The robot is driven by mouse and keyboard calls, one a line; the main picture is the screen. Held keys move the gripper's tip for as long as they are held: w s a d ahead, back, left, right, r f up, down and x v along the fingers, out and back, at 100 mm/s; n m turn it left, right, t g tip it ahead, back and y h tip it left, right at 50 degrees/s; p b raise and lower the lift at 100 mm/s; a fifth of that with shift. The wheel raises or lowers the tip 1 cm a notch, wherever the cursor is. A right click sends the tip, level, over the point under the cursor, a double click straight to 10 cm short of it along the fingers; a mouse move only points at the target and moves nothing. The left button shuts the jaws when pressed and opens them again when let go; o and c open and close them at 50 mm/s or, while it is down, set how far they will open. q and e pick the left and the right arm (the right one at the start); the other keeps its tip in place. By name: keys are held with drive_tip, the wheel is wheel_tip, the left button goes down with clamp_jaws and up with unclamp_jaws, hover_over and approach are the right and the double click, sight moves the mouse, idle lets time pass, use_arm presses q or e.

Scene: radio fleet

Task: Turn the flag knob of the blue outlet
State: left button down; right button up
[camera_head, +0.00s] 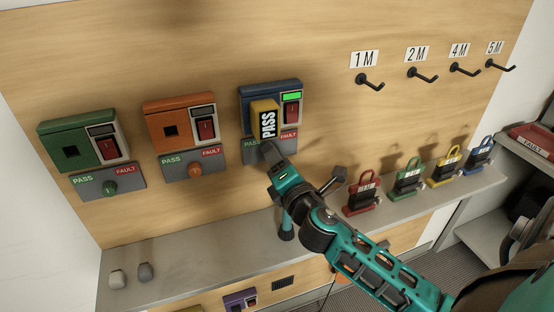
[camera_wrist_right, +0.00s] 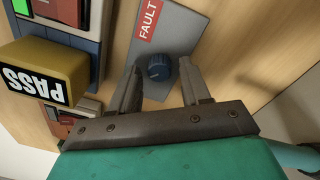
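The blue outlet (camera_head: 258,89) is on the wooden wall panel, with a green-lit display and a red switch. A yellow block (camera_head: 264,112) marked PASS is in its socket; the block also shows in the right wrist view (camera_wrist_right: 45,65). A grey PASS/FAULT plate (camera_head: 289,143) is below it. In the right wrist view the blue flag knob (camera_wrist_right: 157,68) appears between the fingertips of my open right gripper (camera_wrist_right: 160,70), with gaps on both sides. In the head view my right gripper (camera_head: 270,152) hides the knob. Contact is not visible. My left gripper is not in view.
Orange (camera_head: 178,103) and green (camera_head: 80,124) outlets with knobs are to the left. Numbered hooks (camera_head: 371,83) are to the right. Several colored padlock-shaped items (camera_head: 363,198) stand on the grey shelf (camera_head: 195,256).

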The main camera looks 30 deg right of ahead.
drive_tip(key=shift+o, duration=0.5)
drive_tip(key=shift+s, duration=0.1)
drive_tip(key=b+v, duration=0.2)
drive_tip(key=v, duration=1)
drive_tip(key=shift+s+b, duration=0.35)
drive_tip(key=shift+s, duration=0.05)
